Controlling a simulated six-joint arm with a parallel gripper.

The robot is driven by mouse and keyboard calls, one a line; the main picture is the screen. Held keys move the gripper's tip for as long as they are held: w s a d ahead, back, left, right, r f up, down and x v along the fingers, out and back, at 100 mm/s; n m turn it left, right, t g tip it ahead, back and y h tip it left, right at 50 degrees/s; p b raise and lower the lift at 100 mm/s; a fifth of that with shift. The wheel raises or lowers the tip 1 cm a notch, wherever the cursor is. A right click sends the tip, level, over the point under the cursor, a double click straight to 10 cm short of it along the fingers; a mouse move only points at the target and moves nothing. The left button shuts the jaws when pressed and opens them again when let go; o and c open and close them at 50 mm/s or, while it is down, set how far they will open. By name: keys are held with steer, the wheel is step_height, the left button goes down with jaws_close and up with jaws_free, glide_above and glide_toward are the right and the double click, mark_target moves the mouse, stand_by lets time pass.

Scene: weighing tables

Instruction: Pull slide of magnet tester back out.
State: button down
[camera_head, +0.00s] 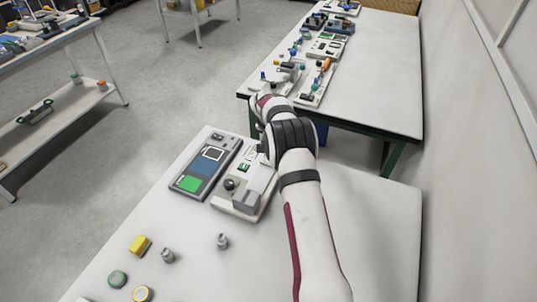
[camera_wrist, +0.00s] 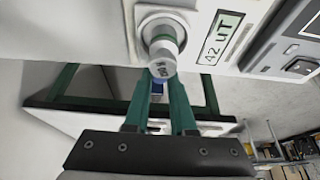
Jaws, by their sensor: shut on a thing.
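The magnet tester (camera_head: 232,204) is a pale unit on the near table, with a dark knob, a grey block and a small green display. My arm hides its far right part. In the wrist view its pale body (camera_wrist: 85,25) fills the top, and the display (camera_wrist: 220,36) reads about 42 uT. A round grey slide handle (camera_wrist: 163,62) sticks out of a white collar. My gripper (camera_wrist: 161,78) has its green fingers closed at the end of this handle. My arm hides the gripper in the head view. How far the slide is out cannot be told.
A grey device with a blue screen and green pad (camera_head: 190,184) stands just left of the tester. A yellow block (camera_head: 140,245), small grey weights (camera_head: 222,241) and round discs lie nearer. A second table (camera_head: 385,90) with several instruments stands behind. The near table's right side is clear.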

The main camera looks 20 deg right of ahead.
steer(key=shift+w+d, duration=0.3)
steer(key=shift+d, duration=0.05)
steer(key=c, duration=0.7)
jaws_free()
steer(key=shift+c, duration=0.2)
steer(key=v, duration=1.6)
steer(key=shift+f, duration=0.1)
